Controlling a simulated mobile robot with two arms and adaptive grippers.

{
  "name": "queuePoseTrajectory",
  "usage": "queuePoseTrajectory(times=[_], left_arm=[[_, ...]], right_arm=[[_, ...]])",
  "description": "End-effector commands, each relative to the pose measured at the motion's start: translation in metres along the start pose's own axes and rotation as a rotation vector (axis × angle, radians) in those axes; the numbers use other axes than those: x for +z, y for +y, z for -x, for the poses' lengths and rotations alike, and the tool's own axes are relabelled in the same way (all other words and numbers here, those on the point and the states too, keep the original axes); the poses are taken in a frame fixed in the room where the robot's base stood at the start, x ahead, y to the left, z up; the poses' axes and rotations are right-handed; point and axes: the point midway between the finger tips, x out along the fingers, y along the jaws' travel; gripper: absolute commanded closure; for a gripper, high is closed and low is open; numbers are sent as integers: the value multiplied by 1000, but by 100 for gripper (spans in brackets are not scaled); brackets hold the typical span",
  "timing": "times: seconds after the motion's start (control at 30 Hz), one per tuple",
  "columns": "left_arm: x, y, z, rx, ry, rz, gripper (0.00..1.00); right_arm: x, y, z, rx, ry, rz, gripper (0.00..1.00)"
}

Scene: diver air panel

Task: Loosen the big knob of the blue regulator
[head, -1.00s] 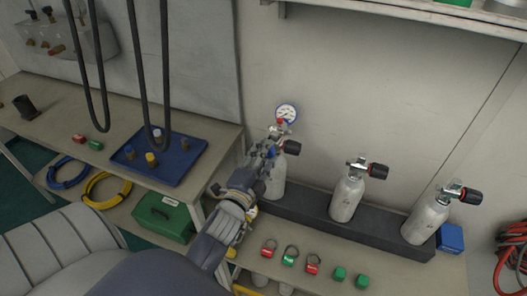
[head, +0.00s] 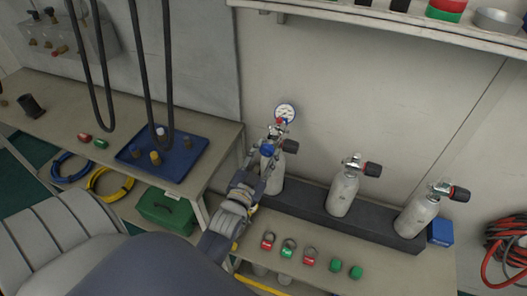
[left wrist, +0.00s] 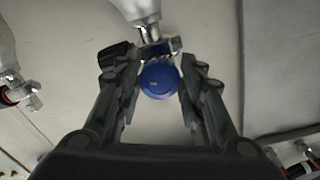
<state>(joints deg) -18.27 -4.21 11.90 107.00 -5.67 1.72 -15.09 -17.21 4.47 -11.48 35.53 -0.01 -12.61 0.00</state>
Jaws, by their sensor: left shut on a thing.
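The blue regulator's round big knob (left wrist: 159,80) sits between the two fingers of my left gripper (left wrist: 158,88) in the left wrist view. The fingers close on it from both sides. In the head view the blue knob (head: 267,150) shows at the tip of my left gripper (head: 267,158). The regulator is at the valve of the leftmost grey cylinder (head: 275,180), with a white-faced gauge (head: 285,113) just above. My gripper hides much of the regulator body. My right gripper is not in view.
Two more cylinders, the middle one (head: 342,192) and the right one (head: 416,216), stand in a dark rack (head: 310,215). Several red and green pieces lie on the bench in front. A blue tray (head: 190,165) is on the left bench. Black hoses (head: 165,60) hang above it.

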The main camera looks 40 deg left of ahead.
Motion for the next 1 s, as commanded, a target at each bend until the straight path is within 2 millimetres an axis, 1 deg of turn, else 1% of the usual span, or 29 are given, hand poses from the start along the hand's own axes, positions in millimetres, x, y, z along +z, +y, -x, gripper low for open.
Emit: queuePoseTrajectory(times=[0.03, 0.4, 1.0], left_arm=[[-2, 0, 0, 1, -2, 45, 88], [-2, 1, 0, 1, -1, 396, 88], [-2, 4, 0, 1, -2, 965, 88]], right_arm=[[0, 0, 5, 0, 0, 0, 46], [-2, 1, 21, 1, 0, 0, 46], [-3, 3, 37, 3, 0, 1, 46]])
